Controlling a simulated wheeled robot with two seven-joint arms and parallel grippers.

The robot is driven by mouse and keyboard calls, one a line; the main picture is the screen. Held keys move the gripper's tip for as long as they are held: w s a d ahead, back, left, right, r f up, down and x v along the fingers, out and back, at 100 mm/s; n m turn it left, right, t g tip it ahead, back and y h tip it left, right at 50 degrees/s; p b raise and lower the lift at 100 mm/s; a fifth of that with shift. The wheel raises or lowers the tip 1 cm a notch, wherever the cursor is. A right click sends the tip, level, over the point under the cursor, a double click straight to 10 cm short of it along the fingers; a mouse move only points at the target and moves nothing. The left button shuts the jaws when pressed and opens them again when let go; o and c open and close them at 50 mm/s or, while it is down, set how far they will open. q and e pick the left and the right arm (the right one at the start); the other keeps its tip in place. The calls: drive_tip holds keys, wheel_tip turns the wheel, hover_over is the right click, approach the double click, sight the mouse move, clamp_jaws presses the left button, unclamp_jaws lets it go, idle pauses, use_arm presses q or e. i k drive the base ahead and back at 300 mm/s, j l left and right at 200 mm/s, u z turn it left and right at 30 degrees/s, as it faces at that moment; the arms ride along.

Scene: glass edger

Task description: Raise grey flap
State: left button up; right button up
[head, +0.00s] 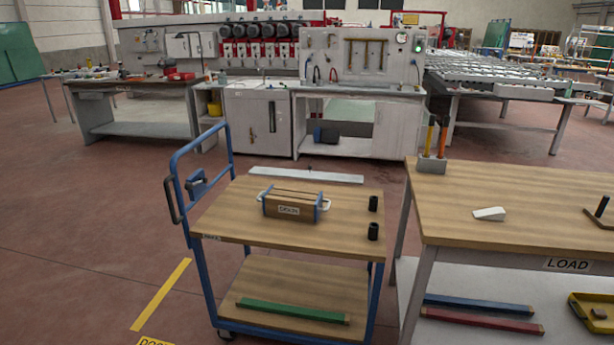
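A long, flat, light grey strip (306,175) shows just beyond the far edge of the blue cart's wooden top. It looks like the grey flap, lying about level, but I cannot tell how it is hinged or what it is fixed to. Neither of my grippers is in the head view.
The blue cart (225,243) carries a wooden box (290,206) with white handles and two black cylinders (373,232). The LOAD table (520,235) stands close on its right. The edging machine (350,110) is behind. Floor at left (90,230) is clear.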

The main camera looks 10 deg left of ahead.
sight(301, 175)
drive_tip(key=i+j+u, duration=1.25)
drive_tip(key=i+u, duration=0.2)
drive_tip(key=i+j+u, duration=0.15)
drive_tip(key=i+u, duration=0.35)
drive_tip(key=i+l+u, duration=0.15)
drive_tip(key=i+u, duration=0.35)
drive_tip(key=i+z, duration=0.2)
drive_tip(key=i, duration=0.3)
drive_tip(key=i+j+z, duration=0.2)
drive_tip(key=i, duration=0.25)
drive_tip(key=i+l+z, duration=0.1)
drive_tip(key=i+z, duration=0.15)
drive_tip(key=z, duration=0.2)
drive_tip(key=i+z, duration=0.2)
drive_tip(key=z, duration=0.25)
drive_tip(key=i+z, duration=0.25)
drive_tip(key=z, duration=0.2)
drive_tip(key=i+j+z, duration=0.15)
drive_tip(key=z, duration=0.3)
drive_tip(key=i+j, duration=0.05)
